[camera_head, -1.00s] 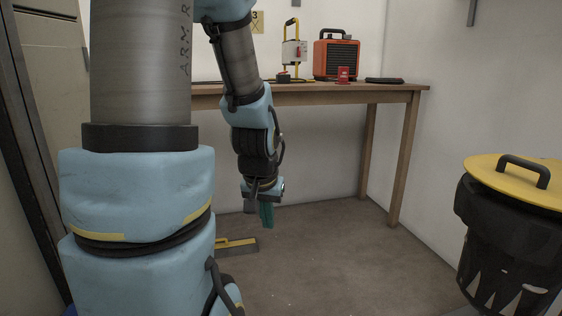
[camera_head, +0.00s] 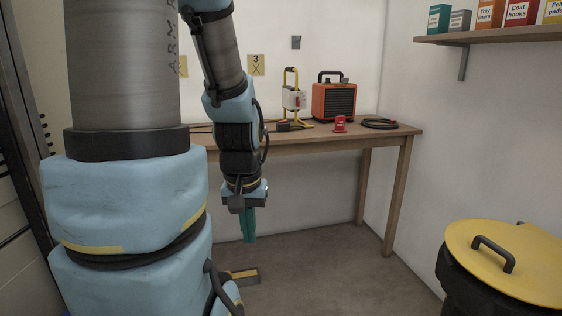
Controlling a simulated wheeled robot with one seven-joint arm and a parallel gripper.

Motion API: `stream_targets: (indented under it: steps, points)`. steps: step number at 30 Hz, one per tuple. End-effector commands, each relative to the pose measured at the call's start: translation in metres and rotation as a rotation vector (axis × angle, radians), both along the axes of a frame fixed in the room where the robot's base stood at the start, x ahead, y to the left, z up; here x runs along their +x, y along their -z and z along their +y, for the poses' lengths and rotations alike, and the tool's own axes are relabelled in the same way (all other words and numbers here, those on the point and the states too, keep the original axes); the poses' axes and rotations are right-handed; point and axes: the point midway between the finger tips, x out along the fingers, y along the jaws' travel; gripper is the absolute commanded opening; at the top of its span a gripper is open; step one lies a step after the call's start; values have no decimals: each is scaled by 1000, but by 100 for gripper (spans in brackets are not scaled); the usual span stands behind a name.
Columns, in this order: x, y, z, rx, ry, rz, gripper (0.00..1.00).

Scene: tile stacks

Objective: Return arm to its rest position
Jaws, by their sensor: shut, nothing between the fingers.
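My gripper (camera_head: 249,238) hangs down at the end of my blue and grey arm, in front of the wooden table and below the level of its top. Its teal fingers point at the floor and are together, with nothing between them. My large upper arm fills the left of the view and hides the table's left part.
The wooden table (camera_head: 290,144) holds an orange heater (camera_head: 334,101), a yellow-framed work light (camera_head: 293,98), a small red object (camera_head: 340,123) and a black coiled cable (camera_head: 379,123). A black bin with a yellow lid (camera_head: 505,262) stands at right. A shelf (camera_head: 495,34) with boxes is above. The floor (camera_head: 335,275) between is clear.

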Motion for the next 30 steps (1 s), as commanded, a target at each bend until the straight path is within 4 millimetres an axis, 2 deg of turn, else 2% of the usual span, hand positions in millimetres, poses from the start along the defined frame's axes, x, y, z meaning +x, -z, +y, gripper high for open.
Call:
stream_targets:
  steps: [1, 3, 9, 15, 20, 30]
  points:
    - [0, -33, 0, 0, 0, 0, 0]
    - [0, -54, 0, 0, 0, 0, 0]
    - [0, -115, 0, 0, 0, 0, 0]
    - [0, -157, 0, 0, 0, 0, 0]
    - [0, -169, 0, 0, 0, 0, 0]
    - [0, -169, 0, 0, 0, 0, 0]
